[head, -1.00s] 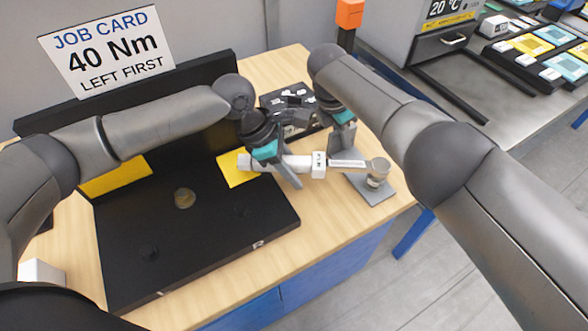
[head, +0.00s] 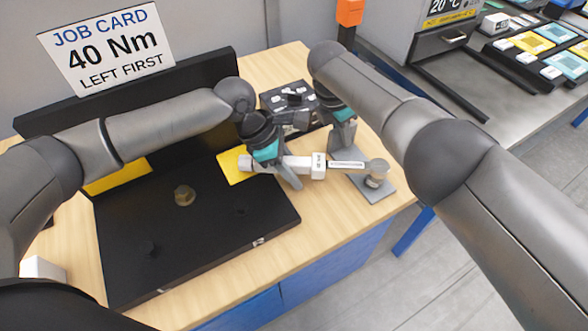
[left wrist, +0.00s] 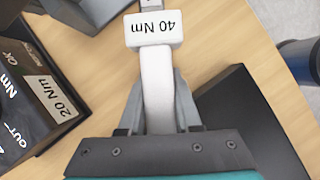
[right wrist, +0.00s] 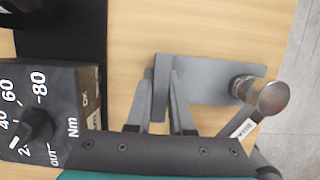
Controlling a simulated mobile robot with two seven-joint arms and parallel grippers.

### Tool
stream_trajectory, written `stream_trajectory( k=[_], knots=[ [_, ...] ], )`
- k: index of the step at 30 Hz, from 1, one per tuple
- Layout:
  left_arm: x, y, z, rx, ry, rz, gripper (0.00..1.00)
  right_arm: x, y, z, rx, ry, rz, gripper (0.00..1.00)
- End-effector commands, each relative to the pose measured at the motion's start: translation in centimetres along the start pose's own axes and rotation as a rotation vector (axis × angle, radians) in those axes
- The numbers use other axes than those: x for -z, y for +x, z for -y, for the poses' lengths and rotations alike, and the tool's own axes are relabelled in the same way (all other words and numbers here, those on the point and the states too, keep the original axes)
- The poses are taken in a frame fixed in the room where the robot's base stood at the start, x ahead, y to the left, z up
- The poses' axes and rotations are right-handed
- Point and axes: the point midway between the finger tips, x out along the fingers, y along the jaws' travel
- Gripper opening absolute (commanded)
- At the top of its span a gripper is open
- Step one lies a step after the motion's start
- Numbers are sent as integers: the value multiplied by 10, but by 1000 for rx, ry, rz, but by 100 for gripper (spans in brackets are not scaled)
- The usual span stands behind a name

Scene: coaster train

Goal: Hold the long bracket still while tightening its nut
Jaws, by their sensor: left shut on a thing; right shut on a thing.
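The grey bracket (head: 381,192) has a flat plate near the table's right edge and an upright wall (right wrist: 160,85). My right gripper (head: 343,137) is shut on that wall. A white torque wrench (head: 318,166) marked 40 Nm lies level, its metal head (head: 377,167) above the bracket plate; the head shows in the right wrist view (right wrist: 267,96). A round metal piece (right wrist: 241,84) stands on the plate under the head. I cannot tell whether the head is seated on a nut. My left gripper (head: 284,170) is shut on the wrench handle (left wrist: 157,85).
A black board (head: 210,240) with a brass hex piece (head: 184,195) fills the table's left. A dark Nm dial box (right wrist: 45,110) stands behind the grippers, close to them. The job card (head: 105,48) reads 40 Nm, left first.

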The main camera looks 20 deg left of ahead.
Motion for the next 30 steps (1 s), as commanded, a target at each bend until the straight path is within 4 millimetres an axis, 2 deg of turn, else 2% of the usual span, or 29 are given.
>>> stream_trajectory(
  k=[19, 30],
  knots=[
    [-1, 3, -2, -4, 4, 10, 0, 0, 0, 0, -1, 0, 1, 0],
    [-1, 3, -11, 13, 44, 8, 0, 0, 0, 0, -1, 0, 1, 0]
  ],
)
